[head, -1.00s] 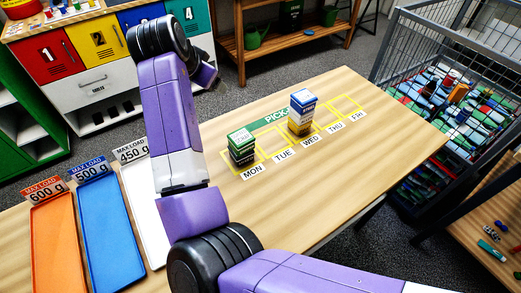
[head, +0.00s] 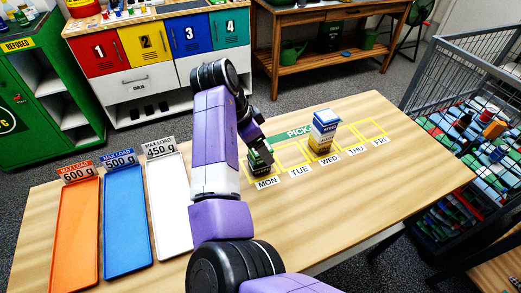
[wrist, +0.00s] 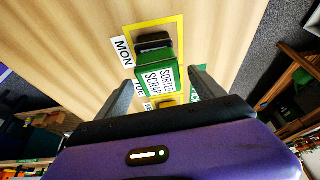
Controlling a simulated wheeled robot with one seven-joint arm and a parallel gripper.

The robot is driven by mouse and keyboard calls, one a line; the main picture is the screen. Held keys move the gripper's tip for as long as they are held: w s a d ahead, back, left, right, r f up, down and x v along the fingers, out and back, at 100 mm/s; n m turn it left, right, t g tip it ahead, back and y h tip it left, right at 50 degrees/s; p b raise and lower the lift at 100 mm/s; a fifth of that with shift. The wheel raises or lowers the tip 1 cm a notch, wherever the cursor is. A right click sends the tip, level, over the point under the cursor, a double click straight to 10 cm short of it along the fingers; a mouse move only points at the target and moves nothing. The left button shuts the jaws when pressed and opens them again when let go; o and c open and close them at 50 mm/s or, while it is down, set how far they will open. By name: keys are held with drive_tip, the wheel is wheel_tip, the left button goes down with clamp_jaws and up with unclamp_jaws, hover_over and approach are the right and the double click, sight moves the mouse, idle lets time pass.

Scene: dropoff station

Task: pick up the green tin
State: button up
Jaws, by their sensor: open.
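The green tin (head: 262,154) with a white label sits on top of a dark item in the yellow MON square of the table. In the wrist view the green tin (wrist: 155,80) reads "SORTED SCRAP", with the dark item (wrist: 153,42) beyond it. My gripper (head: 256,143) is at the tin in the head view and partly hides it. In the wrist view my open gripper (wrist: 160,90) has one finger on each side of the tin's near end. I cannot tell whether either finger touches it.
A blue, white and yellow stack (head: 324,132) stands in the WED square. Orange (head: 62,240), blue (head: 107,225) and white (head: 152,205) trays lie at the left. A wire cage (head: 480,90) of goods stands at the right. The table's front right is clear.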

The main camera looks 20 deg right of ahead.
drive_tip(key=shift+x, duration=1)
drive_tip(key=c, duration=1.7)
drive_tip(key=shift+r, duration=0.1)
